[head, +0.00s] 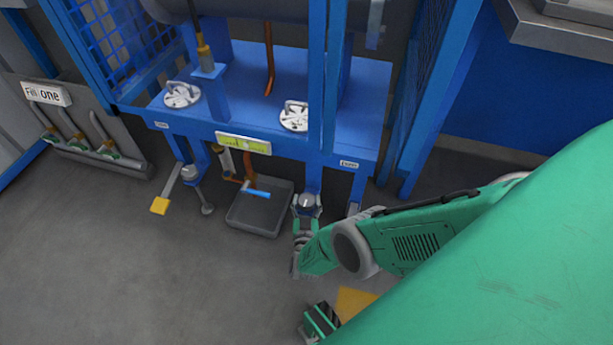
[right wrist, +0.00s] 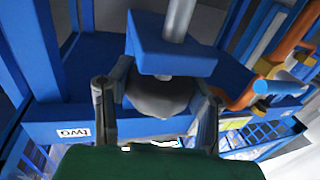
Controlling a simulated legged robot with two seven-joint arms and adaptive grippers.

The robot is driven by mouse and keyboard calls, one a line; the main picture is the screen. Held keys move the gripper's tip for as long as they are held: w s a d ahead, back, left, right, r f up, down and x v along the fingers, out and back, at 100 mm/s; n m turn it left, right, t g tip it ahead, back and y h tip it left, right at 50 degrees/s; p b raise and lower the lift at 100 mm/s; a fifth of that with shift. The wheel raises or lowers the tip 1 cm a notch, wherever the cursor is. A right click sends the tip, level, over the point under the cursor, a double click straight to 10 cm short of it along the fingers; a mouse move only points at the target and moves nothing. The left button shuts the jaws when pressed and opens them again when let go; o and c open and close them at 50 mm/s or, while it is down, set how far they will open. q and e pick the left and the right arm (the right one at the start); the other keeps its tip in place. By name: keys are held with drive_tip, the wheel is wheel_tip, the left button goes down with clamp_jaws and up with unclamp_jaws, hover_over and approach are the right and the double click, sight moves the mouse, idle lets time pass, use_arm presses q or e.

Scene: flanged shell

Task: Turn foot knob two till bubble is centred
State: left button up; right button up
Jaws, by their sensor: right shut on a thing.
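Foot knob two (head: 306,201) is a grey round knob under the blue frame's right front leg, near the "two" label (head: 349,163). My right gripper (head: 306,211) is shut on it from the front. In the right wrist view the grey knob (right wrist: 158,97) sits between the two fingers of my gripper (right wrist: 158,90), below a blue block and a metal rod. The yellow-green level (head: 243,143) is on the frame's front rail; its bubble is too small to place. My left gripper is not in view.
Another foot knob (head: 190,172) stands at the left leg, beside a yellow pedal (head: 160,205). A dark tray (head: 259,208) with a blue-handled valve (head: 256,192) above it lies between the legs. The front floor is mostly clear.

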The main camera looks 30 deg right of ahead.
idle(0.3)
drive_tip(key=o, duration=1.2)
drive_tip(key=shift+s, duration=0.1)
drive_tip(key=v, duration=1.2)
